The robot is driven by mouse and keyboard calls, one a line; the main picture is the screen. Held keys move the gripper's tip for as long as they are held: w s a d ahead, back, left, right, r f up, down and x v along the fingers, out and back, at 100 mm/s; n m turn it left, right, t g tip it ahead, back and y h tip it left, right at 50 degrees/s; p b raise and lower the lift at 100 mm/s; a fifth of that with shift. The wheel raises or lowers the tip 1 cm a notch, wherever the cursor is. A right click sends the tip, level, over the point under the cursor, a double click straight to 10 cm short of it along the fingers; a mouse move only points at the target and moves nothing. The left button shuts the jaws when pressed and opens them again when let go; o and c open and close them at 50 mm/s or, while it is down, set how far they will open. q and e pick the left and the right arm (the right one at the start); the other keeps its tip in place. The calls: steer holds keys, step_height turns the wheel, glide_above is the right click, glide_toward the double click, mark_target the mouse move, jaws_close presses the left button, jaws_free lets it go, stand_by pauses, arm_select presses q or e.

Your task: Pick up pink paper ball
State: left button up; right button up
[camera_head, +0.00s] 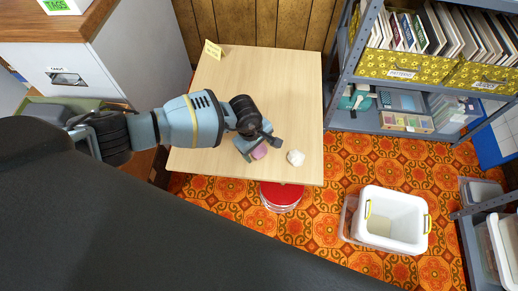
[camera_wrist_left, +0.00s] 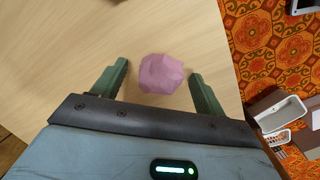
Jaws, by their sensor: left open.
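The pink paper ball (camera_wrist_left: 162,74) lies on the light wooden table (camera_wrist_left: 60,60). In the left wrist view it sits between the two green fingers of my left gripper (camera_wrist_left: 158,80), with a gap on each side. The gripper is open. In the head view the pink ball (camera_head: 259,152) shows partly, with my left gripper (camera_head: 256,146) over and beside it. A white crumpled ball (camera_head: 296,158) lies to its right, near the table's front edge. My right gripper is not in view.
The table (camera_head: 285,85) is mostly bare, with a small yellow sign (camera_head: 213,49) at its back left. A red-and-white round thing (camera_head: 281,196) is below the front edge. A white bin (camera_head: 395,215) with yellow handles stands on the patterned floor. A grey shelf (camera_head: 355,122) stands right.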

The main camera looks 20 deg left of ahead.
mark_target(260, 147)
arm_select(q)
steer(key=shift+c, duration=0.3)
steer(key=c, duration=1.1)
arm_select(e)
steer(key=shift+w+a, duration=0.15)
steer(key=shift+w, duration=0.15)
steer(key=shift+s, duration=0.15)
arm_select(q)
steer(key=shift+r, duration=0.15)
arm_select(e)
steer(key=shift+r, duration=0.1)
